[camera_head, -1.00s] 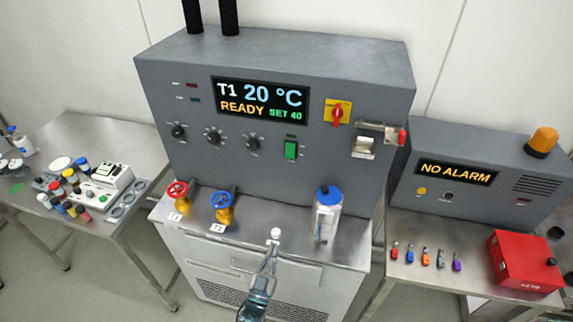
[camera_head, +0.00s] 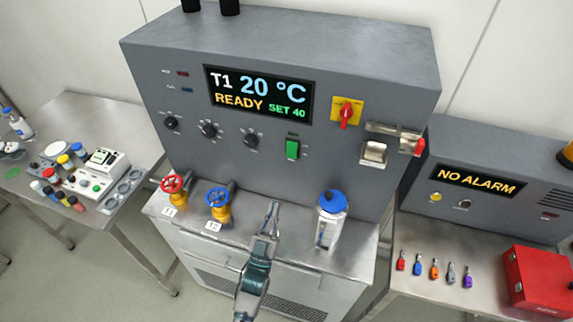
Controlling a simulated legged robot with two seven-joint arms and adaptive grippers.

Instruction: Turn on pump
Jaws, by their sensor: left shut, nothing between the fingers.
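The grey reactor control cabinet stands ahead of me, with a display (camera_head: 259,94) reading T1 20 °C, READY, SET 40. My left gripper (camera_head: 273,205) is shut and empty. It points up over the cabinet's steel ledge, below and left of the green switch and apart from it. My right gripper is not in view.
Red (camera_head: 174,186) and blue (camera_head: 217,199) valve wheels stand left of my gripper. A blue-capped bottle (camera_head: 331,216) stands close on its right. Several knobs, a yellow-and-red rotary switch (camera_head: 346,112) and a red-handled latch (camera_head: 418,146) are on the panel. The alarm box (camera_head: 480,205) reads NO ALARM.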

